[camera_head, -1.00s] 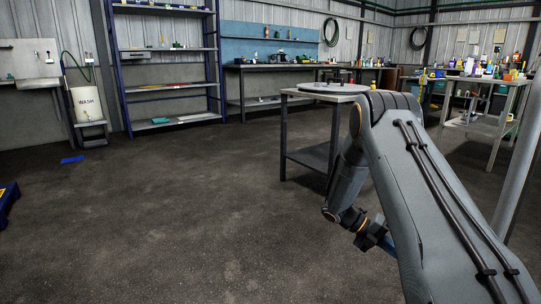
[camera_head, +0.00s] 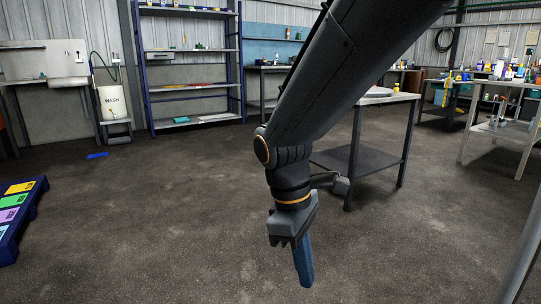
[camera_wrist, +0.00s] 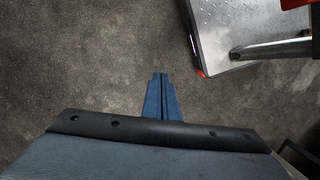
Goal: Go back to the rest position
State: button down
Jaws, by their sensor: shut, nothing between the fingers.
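My gripper (camera_head: 304,270) hangs from my arm in the middle of the head view, pointing down over bare floor. Its blue fingers are together with nothing between them. In the wrist view my gripper (camera_wrist: 160,80) shows its two blue fingers closed side by side above the dark concrete floor. No object is in contact with it.
A table with a lower shelf (camera_head: 372,160) stands behind my arm. A blue rack with coloured panels (camera_head: 18,212) is at the left edge. Shelving (camera_head: 190,88) and a WASH container (camera_head: 112,102) stand at the back wall. A blue item (camera_head: 97,155) lies on the floor. The floor between is clear.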

jog(key=s+a+r+m+t+y, duration=0.1)
jog(key=s+a+r+m+y, duration=0.2)
jog(key=s, duration=0.4)
jog(key=s+a+r+m+y, duration=0.1)
jog(key=s+a+m, duration=0.3)
jog(key=s+a, duration=0.15)
jog(key=d+r+m+h+p, duration=0.1)
jog(key=d+r+m+p, duration=0.2)
jog(key=d+r+p, duration=0.7)
jog(key=d+r+m+p, duration=0.2)
jog(key=d+r+p, duration=0.9)
jog(key=p, duration=1.5)
notch_tip(320, 180, up, 6)
jog(key=shift+s+f+m+h+p, duration=0.25)
jog(key=shift+s+m+h+p, duration=0.05)
jog(key=shift+s+m+h, duration=0.1)
